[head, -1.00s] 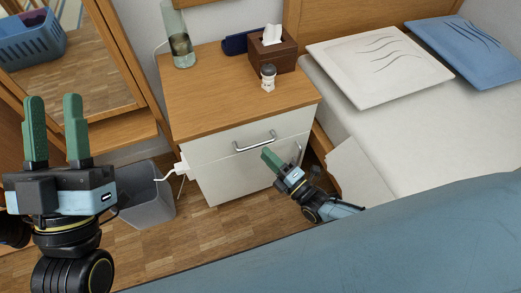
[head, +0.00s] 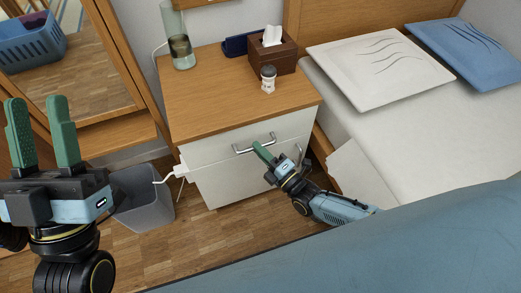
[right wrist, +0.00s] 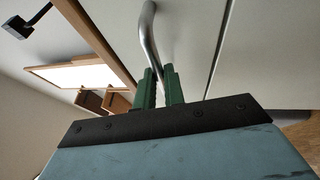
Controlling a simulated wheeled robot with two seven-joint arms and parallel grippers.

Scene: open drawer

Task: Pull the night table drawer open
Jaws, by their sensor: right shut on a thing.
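The night table (head: 235,85) has a wooden top and a white front with two drawers. The upper drawer (head: 215,150) looks closed, flush with the front. Its curved metal handle (head: 240,151) also shows in the right wrist view (right wrist: 148,35). My right gripper (head: 258,148) is at this handle; in the right wrist view its green fingers (right wrist: 160,88) stand on either side of the bar, shut on it. Part of the handle is hidden by the fingers. My left gripper (head: 37,135) is open and empty, raised at the left, away from the night table.
A tissue box (head: 272,55), a small bottle (head: 268,80) and a glass vase (head: 181,50) stand on top. A grey bin (head: 145,200) is left of the night table. The bed (head: 400,120) is close on the right. Wood floor lies in front.

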